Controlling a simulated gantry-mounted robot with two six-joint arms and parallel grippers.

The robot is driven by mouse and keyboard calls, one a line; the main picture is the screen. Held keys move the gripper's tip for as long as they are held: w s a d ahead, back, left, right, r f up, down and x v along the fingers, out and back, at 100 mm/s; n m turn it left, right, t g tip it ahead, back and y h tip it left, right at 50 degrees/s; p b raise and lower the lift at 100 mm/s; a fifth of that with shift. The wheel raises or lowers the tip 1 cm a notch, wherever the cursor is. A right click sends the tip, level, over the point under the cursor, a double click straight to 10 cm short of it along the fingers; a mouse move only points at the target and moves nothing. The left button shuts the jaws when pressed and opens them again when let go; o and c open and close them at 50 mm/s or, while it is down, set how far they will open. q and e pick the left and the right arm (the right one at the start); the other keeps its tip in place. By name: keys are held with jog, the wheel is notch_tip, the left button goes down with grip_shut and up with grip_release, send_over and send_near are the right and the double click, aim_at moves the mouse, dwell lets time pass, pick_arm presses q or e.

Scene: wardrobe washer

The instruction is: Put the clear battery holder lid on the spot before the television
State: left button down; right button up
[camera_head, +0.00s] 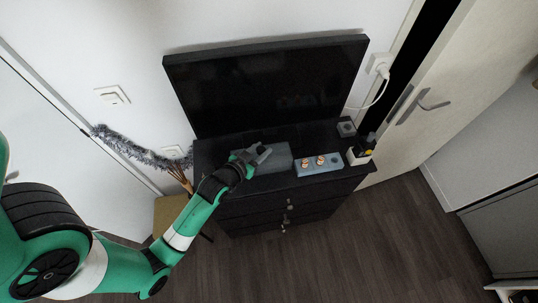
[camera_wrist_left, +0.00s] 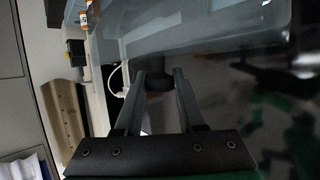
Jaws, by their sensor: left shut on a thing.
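The clear lid (camera_head: 276,158) looks like a grey see-through box over the front of the black dresser top, before the television (camera_head: 268,84). My left gripper (camera_head: 260,154) is at the lid's left part and shut on it. In the left wrist view the lid (camera_wrist_left: 200,28) spans the top of the picture, beyond the fingertips (camera_wrist_left: 160,82). I cannot tell whether the lid touches the dresser top. The grey battery holder (camera_head: 319,165) with copper-coloured battery ends sits just right of the lid. My right gripper is not in view.
The dresser (camera_head: 285,205) carries the television at its back. A small grey box (camera_head: 346,129) and a black-and-white item with a yellow part (camera_head: 361,150) stand at its right end. A tinsel-wrapped bunch of sticks (camera_head: 145,153) is at the left. Dark floor lies in front.

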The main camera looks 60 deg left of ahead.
pick_arm(q)
jog(key=shift+d, duration=0.1)
jog(key=shift+r+p, duration=0.1)
jog(key=shift+p, duration=0.2)
notch_tip(320, 180, down, 8)
jog(key=b, duration=0.6)
jog(key=shift+f+b, duration=0.3)
jog(key=shift+f, duration=0.1)
jog(key=shift+c, duration=2.2)
grip_release()
jog(key=shift+o, duration=0.4)
jog(key=shift+o, duration=1.2)
